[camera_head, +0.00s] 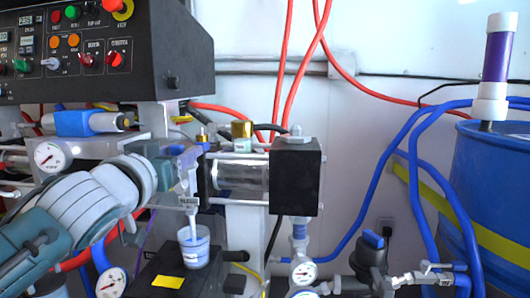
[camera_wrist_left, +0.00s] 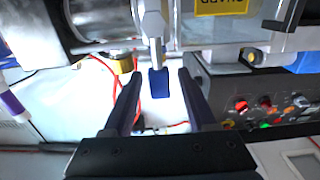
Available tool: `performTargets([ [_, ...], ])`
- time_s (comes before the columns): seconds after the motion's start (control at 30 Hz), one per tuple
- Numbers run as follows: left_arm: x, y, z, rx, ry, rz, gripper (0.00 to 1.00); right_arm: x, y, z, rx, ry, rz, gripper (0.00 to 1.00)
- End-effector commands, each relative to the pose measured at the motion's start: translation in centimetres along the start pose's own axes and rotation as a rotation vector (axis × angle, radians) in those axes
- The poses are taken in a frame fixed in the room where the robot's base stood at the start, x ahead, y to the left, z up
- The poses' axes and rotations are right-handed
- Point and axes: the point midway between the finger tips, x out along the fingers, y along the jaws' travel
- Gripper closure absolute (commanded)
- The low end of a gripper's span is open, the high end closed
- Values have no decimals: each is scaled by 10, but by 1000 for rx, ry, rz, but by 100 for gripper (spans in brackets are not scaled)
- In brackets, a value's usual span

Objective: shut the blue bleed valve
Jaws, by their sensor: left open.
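The blue bleed valve's handle (camera_wrist_left: 160,84) shows in the left wrist view as a small blue block at the end of a metal stem (camera_wrist_left: 153,32). My left gripper (camera_wrist_left: 163,92) is open, with one dark finger on each side of the blue handle and visible gaps between. In the head view, my left gripper (camera_head: 183,168) is in front of the machine, above a small clear cup (camera_head: 193,248). My right gripper is out of view.
A black control panel (camera_head: 105,50) overhangs above my left arm. A black block (camera_head: 295,178) and a clear cylinder (camera_head: 240,178) are just right of the gripper. Blue hoses (camera_head: 388,165) and a blue drum (camera_head: 490,185) stand at the right. Pressure gauges (camera_head: 49,155) are at the left.

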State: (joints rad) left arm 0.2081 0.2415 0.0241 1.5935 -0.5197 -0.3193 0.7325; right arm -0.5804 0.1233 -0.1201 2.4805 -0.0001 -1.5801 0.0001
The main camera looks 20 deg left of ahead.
Motion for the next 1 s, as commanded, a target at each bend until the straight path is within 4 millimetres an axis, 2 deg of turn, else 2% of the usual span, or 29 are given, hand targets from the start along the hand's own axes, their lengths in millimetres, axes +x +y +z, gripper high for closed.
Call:
performTargets([
  [0.1,16,0,1,3,1,0,43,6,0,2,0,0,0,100],
  [0.2,24,0,1,2,1,0,43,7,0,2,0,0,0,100],
  [0.57,29,0,0,1,0,1,43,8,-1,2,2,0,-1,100],
  [1.0,29,0,0,1,-1,0,91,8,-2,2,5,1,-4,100],
])
